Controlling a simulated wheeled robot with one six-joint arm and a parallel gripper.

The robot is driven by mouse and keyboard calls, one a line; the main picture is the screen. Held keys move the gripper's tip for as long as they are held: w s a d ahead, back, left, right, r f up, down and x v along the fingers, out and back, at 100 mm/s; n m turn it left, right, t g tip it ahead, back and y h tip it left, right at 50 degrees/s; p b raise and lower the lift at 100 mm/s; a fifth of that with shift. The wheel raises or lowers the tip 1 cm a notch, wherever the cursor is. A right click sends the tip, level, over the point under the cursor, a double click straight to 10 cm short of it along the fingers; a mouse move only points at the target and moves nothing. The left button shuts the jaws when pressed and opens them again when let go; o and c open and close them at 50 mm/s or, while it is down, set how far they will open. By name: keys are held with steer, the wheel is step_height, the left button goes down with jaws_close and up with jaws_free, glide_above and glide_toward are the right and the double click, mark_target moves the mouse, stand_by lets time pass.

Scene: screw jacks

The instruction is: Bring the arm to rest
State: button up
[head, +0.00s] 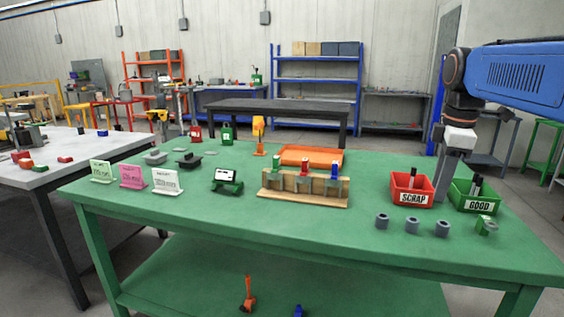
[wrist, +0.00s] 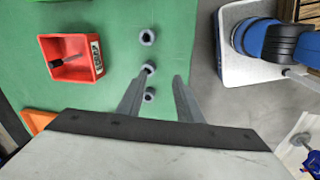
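My blue arm (head: 515,75) reaches in from the right in the head view. My gripper (head: 441,190) points down over the right part of the green table, by the red SCRAP bin (head: 402,196) and the green GOOD bin (head: 466,203). In the wrist view my gripper (wrist: 165,75) has its two fingers apart, with nothing held between them. The SCRAP bin also shows in the wrist view (wrist: 45,59), left of the fingers, with a dark piece inside. Dark pieces also stand in the GOOD bin.
Several grey collars (head: 412,225) stand near the front right of the green table (head: 300,235). A wooden rack (head: 325,193) with green, red and blue jacks stands mid-table, before an orange tray (head: 330,151). Sign cards (head: 166,182) stand at left. The front middle is clear.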

steer(key=s+a+f+m+t, duration=0.1)
steer(key=s+a+f+m, duration=0.3)
steer(key=s+f, duration=0.6)
steer(key=s+a+f+m+t, duration=0.2)
steer(key=s+a+f+m, duration=0.1)
steer(key=s+f+m, duration=0.6)
step_height(320, 180, down, 2)
steer(key=shift+s+a+f, duration=0.15)
steer(key=shift+s+a, duration=0.25)
steer(key=shift+s, duration=0.3)
